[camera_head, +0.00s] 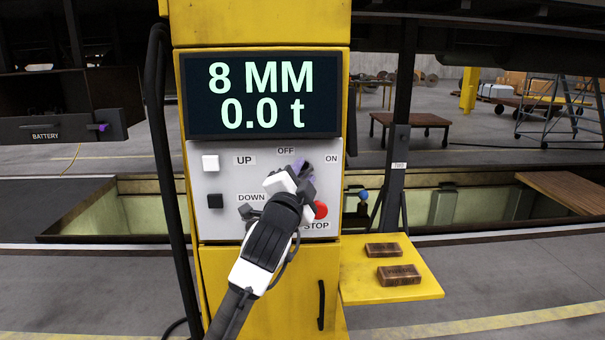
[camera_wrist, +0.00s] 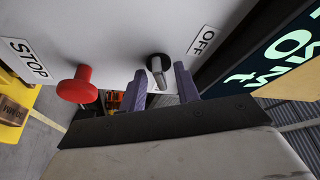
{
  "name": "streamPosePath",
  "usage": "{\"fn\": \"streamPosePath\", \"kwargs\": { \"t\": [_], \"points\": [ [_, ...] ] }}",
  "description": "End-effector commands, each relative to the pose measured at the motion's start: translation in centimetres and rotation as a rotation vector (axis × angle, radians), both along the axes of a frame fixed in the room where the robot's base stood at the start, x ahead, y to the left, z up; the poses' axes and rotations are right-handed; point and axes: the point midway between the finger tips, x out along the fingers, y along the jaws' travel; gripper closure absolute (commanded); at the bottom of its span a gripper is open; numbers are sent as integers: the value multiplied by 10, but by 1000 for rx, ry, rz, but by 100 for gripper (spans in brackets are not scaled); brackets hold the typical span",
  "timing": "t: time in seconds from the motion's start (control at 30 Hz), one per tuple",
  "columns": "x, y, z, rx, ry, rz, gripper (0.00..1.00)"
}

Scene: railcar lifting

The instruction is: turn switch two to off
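A toggle switch (camera_wrist: 158,66) with a black collar and short metal lever shows in the wrist view beside an OFF label (camera_wrist: 203,42). I see no number on it. In the head view my gripper (camera_head: 304,168) covers it, in front of the grey control panel (camera_head: 220,172) between the OFF and ON labels. In the wrist view my gripper (camera_wrist: 160,90) is open, with one purple finger on each side of the lever. A gap shows between the lever and the left finger; contact on the right is unclear. The switch's setting cannot be told.
A red STOP button (camera_head: 320,209) sits just below right of my gripper. White UP (camera_head: 210,163) and black DOWN (camera_head: 215,201) buttons are at left. The display (camera_head: 262,95) reads 8 MM, 0.0 t. A yellow shelf (camera_head: 365,291) with two brown blocks juts out at lower right.

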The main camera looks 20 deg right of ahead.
Motion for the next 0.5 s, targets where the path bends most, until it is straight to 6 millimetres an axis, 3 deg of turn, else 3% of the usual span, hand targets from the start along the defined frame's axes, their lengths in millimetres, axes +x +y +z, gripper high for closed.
{"fn": "streamPosePath", "kwargs": {
  "t": [0.13, 0.4, 0.5],
  "points": [
    [0, 0, 0, 0, 0, 0, 68],
    [0, 0, 0, 0, 0, 0, 100],
    [0, 0, 0, 0, 0, 0, 100]
  ]
}}
